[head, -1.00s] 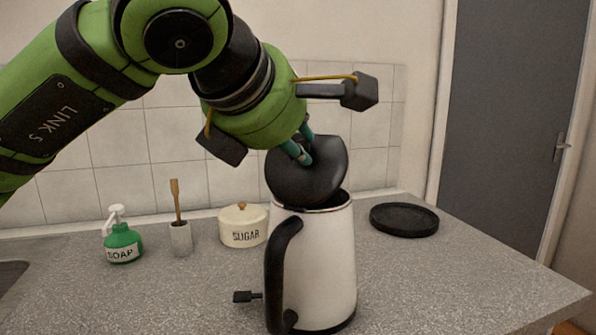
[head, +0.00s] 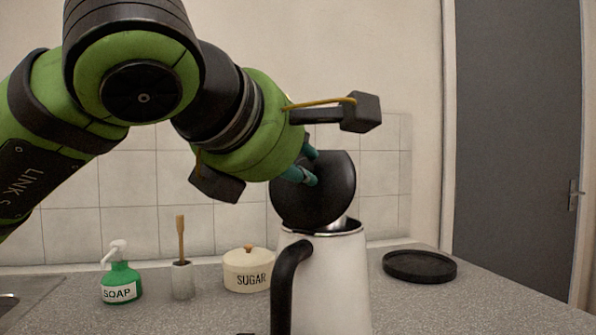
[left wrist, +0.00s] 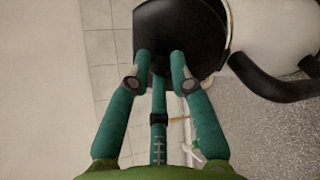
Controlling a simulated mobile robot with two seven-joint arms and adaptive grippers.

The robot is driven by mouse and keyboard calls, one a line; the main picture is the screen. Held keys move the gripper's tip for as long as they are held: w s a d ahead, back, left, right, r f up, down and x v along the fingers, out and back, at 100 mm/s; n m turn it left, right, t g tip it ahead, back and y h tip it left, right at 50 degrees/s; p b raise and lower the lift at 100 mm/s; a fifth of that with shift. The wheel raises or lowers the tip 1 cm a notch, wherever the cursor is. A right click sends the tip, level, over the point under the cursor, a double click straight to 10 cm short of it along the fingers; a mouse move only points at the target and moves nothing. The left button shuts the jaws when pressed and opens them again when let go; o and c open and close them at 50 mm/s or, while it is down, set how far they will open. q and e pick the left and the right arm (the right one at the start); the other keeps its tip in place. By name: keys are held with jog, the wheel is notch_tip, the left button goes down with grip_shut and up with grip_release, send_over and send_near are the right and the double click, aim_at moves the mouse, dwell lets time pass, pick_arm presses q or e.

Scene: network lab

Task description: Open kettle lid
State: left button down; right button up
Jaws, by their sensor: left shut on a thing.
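The white kettle (head: 335,285) stands upright on the counter, with its black handle (head: 284,285) toward the left front. Its black lid (head: 325,193) is tipped up steeply above the kettle's rim, so the mouth is partly uncovered. My left gripper (head: 308,177) has its teal fingers at the lid's near face and is shut on it. In the left wrist view the fingers (left wrist: 160,75) reach the edge of the lid (left wrist: 185,35), and the kettle (left wrist: 275,30) lies beyond at the right. My right gripper is not in view.
A green soap bottle (head: 121,283), a brush in a holder (head: 182,280) and a cream sugar pot (head: 248,272) stand left of the kettle. A black round tray (head: 419,267) lies to its right. The tiled wall (head: 110,190) is behind.

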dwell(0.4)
pick_arm(q)
jog(key=c, duration=1.1)
grip_release()
jog(key=v, duration=1.2)
